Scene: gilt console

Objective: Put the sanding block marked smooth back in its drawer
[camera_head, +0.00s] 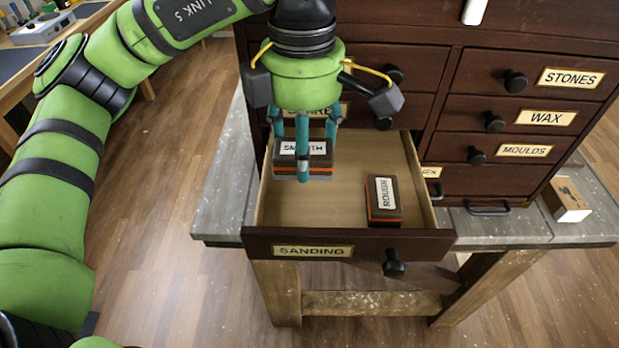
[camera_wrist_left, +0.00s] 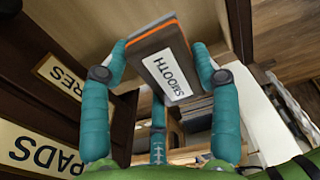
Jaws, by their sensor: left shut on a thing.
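The smooth sanding block (camera_head: 287,163) is dark with an orange band and a white SMOOTH label. My left gripper (camera_head: 303,152) points down over the back left of the open drawer and is shut on this block. The left wrist view shows the block (camera_wrist_left: 165,55) between the teal fingers, its label readable. Whether its underside touches the drawer floor I cannot tell. The open drawer (camera_head: 312,250) bears a SANDING label. My right gripper is out of view.
The dark cabinet (camera_head: 430,35) stands on a worn grey table (camera_head: 225,185). Closed drawers marked STONES, WAX and MOULDS are on the right. A small wooden block (camera_head: 568,200) lies on the table at the right. The drawer floor between the two blocks is clear.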

